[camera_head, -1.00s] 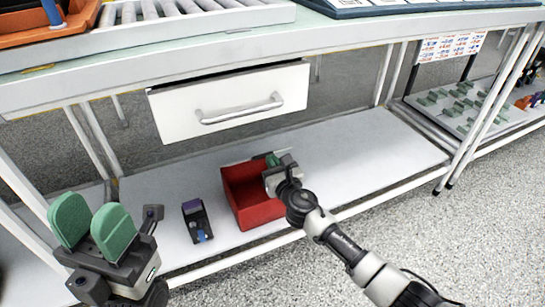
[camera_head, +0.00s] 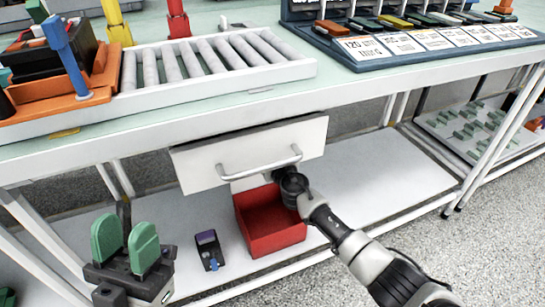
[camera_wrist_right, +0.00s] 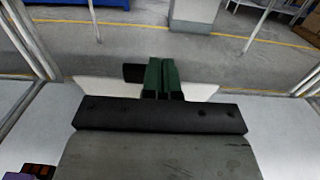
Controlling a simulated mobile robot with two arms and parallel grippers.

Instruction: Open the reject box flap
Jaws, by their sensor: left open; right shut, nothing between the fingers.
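The red reject box (camera_head: 271,240) stands on the lower shelf below the drawer, and its red inside shows. A pale panel, seemingly its flap (camera_head: 248,183), stands raised at the box's back edge, partly hidden by the drawer and my right wrist. In the right wrist view a pale panel (camera_wrist_right: 108,88) shows behind the fingers; I cannot tell whether they touch it. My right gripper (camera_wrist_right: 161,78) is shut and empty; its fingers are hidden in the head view. My left gripper (camera_head: 125,241) is open and empty, left of the box.
A white drawer (camera_head: 200,171) with a bar handle (camera_head: 262,168) hangs just above the box. A small dark device (camera_head: 209,250) stands on the shelf left of the box. The shelf (camera_head: 390,175) is clear to the right. A roller tray (camera_head: 215,60) lies on the bench above.

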